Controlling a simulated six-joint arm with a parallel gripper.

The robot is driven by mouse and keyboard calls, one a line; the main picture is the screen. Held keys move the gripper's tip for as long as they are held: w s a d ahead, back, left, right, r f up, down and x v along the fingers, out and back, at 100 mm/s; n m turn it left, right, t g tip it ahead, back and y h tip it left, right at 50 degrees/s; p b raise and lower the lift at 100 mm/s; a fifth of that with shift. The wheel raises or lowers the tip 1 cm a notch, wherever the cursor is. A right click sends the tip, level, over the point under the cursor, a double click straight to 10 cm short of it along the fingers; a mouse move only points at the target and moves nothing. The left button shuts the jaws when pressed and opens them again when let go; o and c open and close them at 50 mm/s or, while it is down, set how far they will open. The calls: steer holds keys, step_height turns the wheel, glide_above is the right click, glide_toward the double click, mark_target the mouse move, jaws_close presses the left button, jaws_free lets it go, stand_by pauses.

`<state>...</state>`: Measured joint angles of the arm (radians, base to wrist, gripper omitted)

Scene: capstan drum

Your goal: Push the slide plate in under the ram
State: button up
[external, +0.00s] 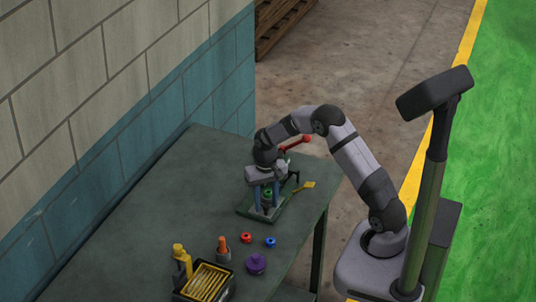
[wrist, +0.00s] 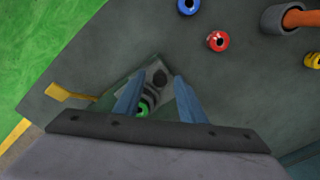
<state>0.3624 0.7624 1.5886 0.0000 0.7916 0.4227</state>
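My gripper (external: 266,205) points down over the green base (external: 246,210) of a small press at the table's far right. In the wrist view its two blue fingers (wrist: 159,82) stand apart. A green ring (wrist: 142,110) and a grey round part (wrist: 157,77) show in the gap between them. A flat yellow tab (external: 304,186) sticks out at the right side of the press and also shows at the left in the wrist view (wrist: 70,95); it may be the slide plate. A red-ended lever (external: 296,143) rises behind my gripper. The ram is largely hidden by my gripper and wrist.
On the table (external: 150,215) in front of the press lie a red ring (external: 246,238), a blue ring (external: 270,242) and a purple knobbed part (external: 256,263). A dark bin with yellow slats (external: 207,282) stands nearer. The table's left part is clear.

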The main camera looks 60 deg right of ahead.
steer(key=shift+f, duration=0.1)
jaws_close()
steer(key=d, duration=0.9)
steer(key=shift+d+b, duration=0.2)
steer(key=shift+b, duration=0.2)
jaws_free()
step_height(320, 180, up, 8)
steer(key=p, duration=0.5)
steer(key=shift+f, duration=0.2)
